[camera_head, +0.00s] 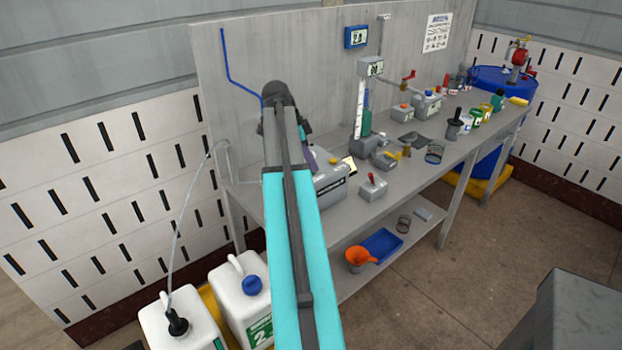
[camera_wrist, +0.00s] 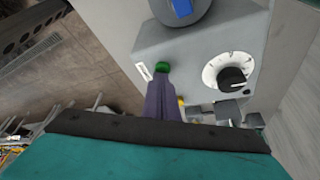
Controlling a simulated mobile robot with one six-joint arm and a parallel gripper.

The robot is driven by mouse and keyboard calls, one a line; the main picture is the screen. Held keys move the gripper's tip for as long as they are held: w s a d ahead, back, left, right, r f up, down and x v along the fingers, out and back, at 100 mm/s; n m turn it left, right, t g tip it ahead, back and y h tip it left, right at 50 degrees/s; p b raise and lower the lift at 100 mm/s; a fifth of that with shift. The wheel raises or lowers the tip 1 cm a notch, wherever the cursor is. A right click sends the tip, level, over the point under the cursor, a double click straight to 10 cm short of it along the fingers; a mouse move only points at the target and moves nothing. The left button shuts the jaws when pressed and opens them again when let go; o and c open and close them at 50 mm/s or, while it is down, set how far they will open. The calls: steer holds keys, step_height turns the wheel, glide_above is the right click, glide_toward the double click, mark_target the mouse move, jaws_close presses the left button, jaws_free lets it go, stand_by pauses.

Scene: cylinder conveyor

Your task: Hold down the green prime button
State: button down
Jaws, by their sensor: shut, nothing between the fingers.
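The green prime button (camera_wrist: 162,68) is on the top of a grey machine box (camera_wrist: 190,50) in the wrist view. My gripper (camera_wrist: 163,80) is shut, its purple fingers ending right at the near edge of the button. Whether the tips touch or press the button I cannot tell. In the head view the grey box (camera_head: 328,192) stands on the bench, partly behind my arm, and the button is hidden there.
The box also carries a black knob on a white dial (camera_wrist: 232,78) and a blue part (camera_wrist: 182,8). On the bench (camera_head: 400,185), a grey box with a red switch (camera_head: 373,186) stands to the right.

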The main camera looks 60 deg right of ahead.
step_height(320, 180, up, 7)
steer(key=p, duration=0.4)
stand_by(0.9)
steer(key=shift+w, duration=0.1)
stand_by(0.5)
